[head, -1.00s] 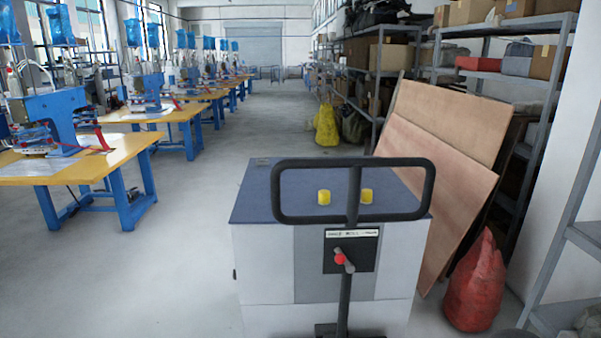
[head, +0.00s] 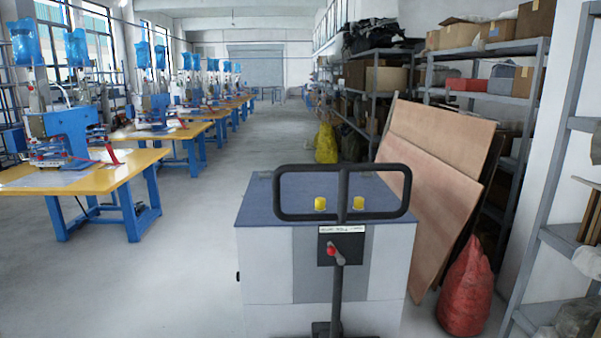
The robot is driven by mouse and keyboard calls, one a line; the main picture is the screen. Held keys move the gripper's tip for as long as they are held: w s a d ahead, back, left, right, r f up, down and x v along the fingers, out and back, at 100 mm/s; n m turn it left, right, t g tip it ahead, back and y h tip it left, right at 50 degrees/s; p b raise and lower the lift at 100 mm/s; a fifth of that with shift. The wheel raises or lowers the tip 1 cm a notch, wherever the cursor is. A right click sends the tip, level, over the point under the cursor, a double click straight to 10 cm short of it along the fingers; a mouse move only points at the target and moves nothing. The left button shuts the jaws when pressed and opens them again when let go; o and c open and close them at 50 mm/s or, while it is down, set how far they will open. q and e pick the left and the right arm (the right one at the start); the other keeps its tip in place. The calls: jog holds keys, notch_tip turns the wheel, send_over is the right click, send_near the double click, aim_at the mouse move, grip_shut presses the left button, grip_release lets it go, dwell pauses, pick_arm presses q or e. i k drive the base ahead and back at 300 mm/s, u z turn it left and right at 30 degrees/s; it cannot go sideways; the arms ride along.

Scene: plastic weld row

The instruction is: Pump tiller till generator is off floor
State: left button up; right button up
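The generator (head: 265,262) is a light grey box with a blue-grey top, standing in the lower middle of the head view. Two yellow knobs or caps show on its top. The tiller (head: 338,285) is a dark upright bar in front of it, ending in a wide black loop handle (head: 278,196). Neither of my grippers is in view.
Plywood sheets (head: 435,190) lean on shelving at the right, with a red sack (head: 466,288) at their foot. A shelf rack (head: 560,235) stands at the near right. A yellow-topped workbench (head: 105,180) with a blue machine stands at the left. The floor (head: 175,275) between is clear.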

aim_at(348, 239)
jog(key=z, duration=0.15)
jog(key=i, duration=0.9)
jog(key=u, duration=0.05)
